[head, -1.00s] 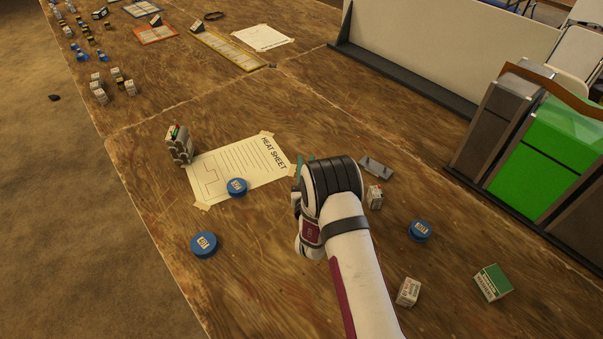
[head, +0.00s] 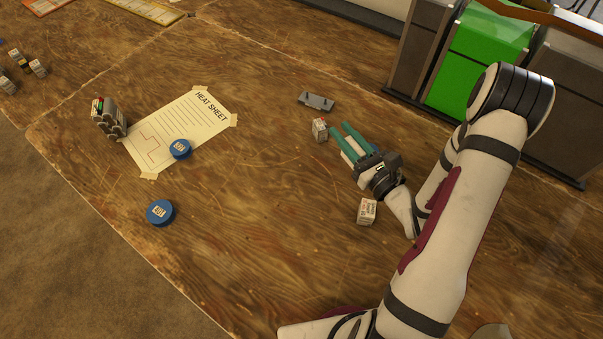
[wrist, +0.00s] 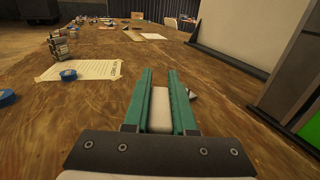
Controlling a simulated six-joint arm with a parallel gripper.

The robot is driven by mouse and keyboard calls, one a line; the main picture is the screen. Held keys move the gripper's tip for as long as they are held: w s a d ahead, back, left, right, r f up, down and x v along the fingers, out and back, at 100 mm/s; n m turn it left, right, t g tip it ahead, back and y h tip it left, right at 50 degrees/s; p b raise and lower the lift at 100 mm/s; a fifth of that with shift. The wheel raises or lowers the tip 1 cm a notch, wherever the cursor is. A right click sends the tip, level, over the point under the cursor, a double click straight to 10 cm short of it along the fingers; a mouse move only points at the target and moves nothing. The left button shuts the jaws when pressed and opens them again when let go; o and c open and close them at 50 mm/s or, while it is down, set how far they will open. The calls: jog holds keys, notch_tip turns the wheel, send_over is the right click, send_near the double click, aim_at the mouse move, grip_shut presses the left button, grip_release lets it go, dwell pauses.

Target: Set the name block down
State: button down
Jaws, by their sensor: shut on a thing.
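My gripper (head: 342,134) points away across the wooden table with its two green fingers shut on a pale block. The name block (wrist: 160,108) shows as a plain whitish face between the fingers in the wrist view; no print on it can be read. In the head view only a pale strip of it (head: 352,152) shows between the fingers. I cannot tell whether it touches the table. A small printed block (head: 320,130) stands just left of the fingertips, and another printed block (head: 367,211) stands nearer, below the gripper.
A grey tray (head: 316,102) lies beyond the fingertips. The taped heat sheet (head: 185,125), a blue puck on it (head: 180,149), another blue puck (head: 160,212) and a grey device (head: 108,118) are at left. Dark and green bins (head: 480,60) stand at back right. The table's middle is clear.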

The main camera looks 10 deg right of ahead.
jog(key=shift+w+a+f, duration=0.6)
jog(key=shift+a+f, duration=1.1)
jog(key=shift+f, duration=0.05)
jog(key=shift+w+a+f, duration=0.65)
jog(key=shift+a+f, duration=1.05)
jog(key=shift+f, duration=0.1)
jog(key=shift+w+a+f, duration=0.6)
jog(key=shift+a+f, duration=1.1)
jog(key=shift+f, duration=0.05)
jog(key=shift+f, duration=0.1)
jog(key=c, duration=0.7)
grip_release()
jog(key=shift+c, duration=0.2)
jog(key=v, duration=0.7)
jog(key=shift+s+d, duration=0.2)
jog(key=shift+s, duration=0.05)
